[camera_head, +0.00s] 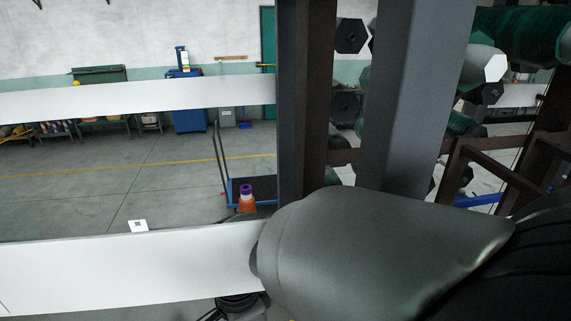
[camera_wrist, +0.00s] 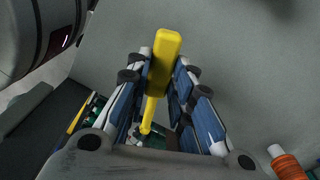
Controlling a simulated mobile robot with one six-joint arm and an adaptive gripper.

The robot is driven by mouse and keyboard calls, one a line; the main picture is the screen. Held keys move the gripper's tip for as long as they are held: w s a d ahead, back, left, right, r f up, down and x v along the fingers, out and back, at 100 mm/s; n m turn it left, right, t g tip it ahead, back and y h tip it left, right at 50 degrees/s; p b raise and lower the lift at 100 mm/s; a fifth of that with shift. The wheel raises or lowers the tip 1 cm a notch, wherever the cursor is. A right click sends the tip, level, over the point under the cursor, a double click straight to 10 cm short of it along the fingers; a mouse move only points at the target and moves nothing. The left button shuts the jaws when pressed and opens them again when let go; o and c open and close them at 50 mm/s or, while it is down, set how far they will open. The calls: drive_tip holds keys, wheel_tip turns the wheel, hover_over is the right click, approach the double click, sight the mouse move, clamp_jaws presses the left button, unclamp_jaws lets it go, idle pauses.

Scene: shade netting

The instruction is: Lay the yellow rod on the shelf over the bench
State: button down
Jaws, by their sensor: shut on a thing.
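The yellow rod (camera_wrist: 165,48) shows in the wrist view, with a thicker block-like end towards the top and a thinner shaft running down between the fingers. My gripper (camera_wrist: 162,72) is shut on the rod, with its blue-padded fingers on both sides. Neither the gripper nor the rod can be made out in the head view, where my own arm fills the lower right. I cannot tell for sure which surface is the shelf over the bench in either view.
Dark upright posts (camera_head: 306,100) stand close in the head view. White horizontal beams (camera_head: 120,270) cross at left. A blue trolley (camera_head: 265,188) and rolls of green netting (camera_head: 520,32) are beyond. An orange spool (camera_wrist: 288,163) is at the wrist view's lower right. Open floor (camera_head: 70,200) lies left.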

wheel_tip(320, 180, down, 5)
drive_tip(key=shift+r, duration=0.2)
drive_tip(key=c, duration=1.4)
unclamp_jaws()
drive_tip(key=shift+r, duration=0.15)
wheel_tip(320, 180, up, 12)
drive_tip(key=shift+f, duration=0.1)
